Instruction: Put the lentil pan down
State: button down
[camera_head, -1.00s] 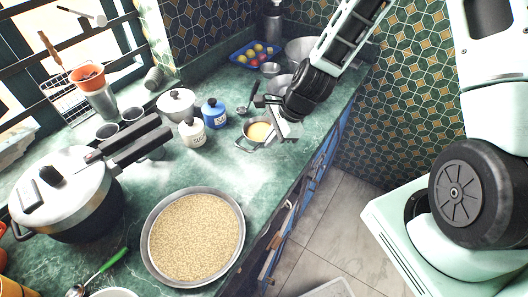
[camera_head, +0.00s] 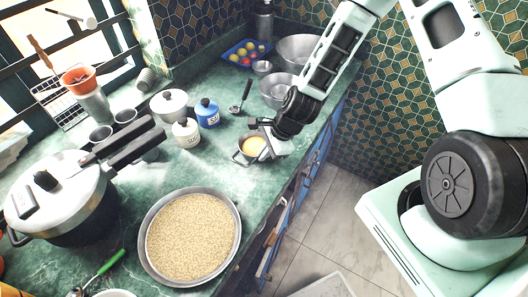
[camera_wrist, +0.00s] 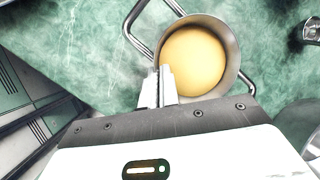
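The lentil pan (camera_head: 245,159) is a small metal pan with two loop handles and yellow-orange contents. In the head view it is over the green counter near the front edge. My gripper (camera_head: 270,133) reaches it from the upper right. In the wrist view my gripper's fingers (camera_wrist: 160,86) are close together at the near rim of the lentil pan (camera_wrist: 232,62), shut on it. The pan looks level. I cannot tell whether its base touches the counter.
A wide pan of grain (camera_head: 146,262) lies on the near counter (camera_head: 150,177). A pressure cooker (camera_head: 80,215) stands left. White (camera_head: 187,134) and blue (camera_head: 208,114) jars, a ladle (camera_head: 240,95) and metal bowls (camera_head: 278,91) stand behind. Counter left of the lentil pan is clear.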

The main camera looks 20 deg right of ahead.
jog(key=c, duration=1.7)
grip_release()
jog(key=b+v, duration=0.2)
jog(key=v, duration=1)
jog(key=s+a+r+n+g+h, duration=0.1)
jog(key=s+a+r+n, duration=0.3)
jog(key=n, duration=0.4)
jog(key=s+a+r+n+h, duration=0.1)
jog(key=s+a+r+n, duration=0.3)
jog(key=s+n, duration=0.5)
jog(key=s+a+r+n+g+h, duration=0.1)
jog(key=s+a+r+n, duration=0.3)
jog(key=s+r+n, duration=0.3)
jog(key=shift+n+g+h, duration=0.3)
jog(key=shift+n+h, duration=0.1)
jog(key=shift+n, duration=0.8)
